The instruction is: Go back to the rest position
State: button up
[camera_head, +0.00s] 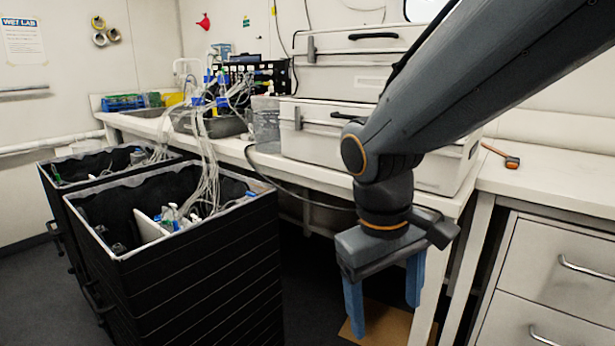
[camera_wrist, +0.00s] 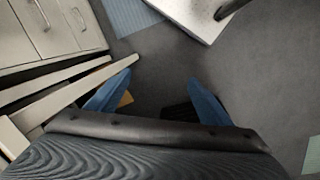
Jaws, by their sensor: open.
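My gripper (camera_head: 384,290) hangs pointing down in front of the white bench, at the right of centre in the head view. Its two blue fingers are apart, with nothing between them. The wrist view also shows the open fingers of my gripper (camera_wrist: 155,100), with grey floor (camera_wrist: 165,65) beyond them. My arm comes in from the upper right of the head view. No object is held.
Two black incubation tubs (camera_head: 200,285) with tubes stand at the left. The white bench (camera_head: 540,190) carries stacked white cases (camera_head: 350,85). A drawer cabinet (camera_head: 560,270) is at the right. A brown board (camera_head: 385,322) lies below my gripper.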

jog(key=s+f+m+y, duration=0.2)
jog(key=s+f+m, duration=0.1)
jog(key=s, duration=0.1)
jog(key=d+r+m+p, duration=0.1)
jog(key=d+r+p, duration=0.6)
jog(key=p, duration=0.8)
jog(key=shift+d+r+m, duration=0.15)
jog(key=shift+r+m, duration=0.25)
jog(key=shift+r, duration=0.15)
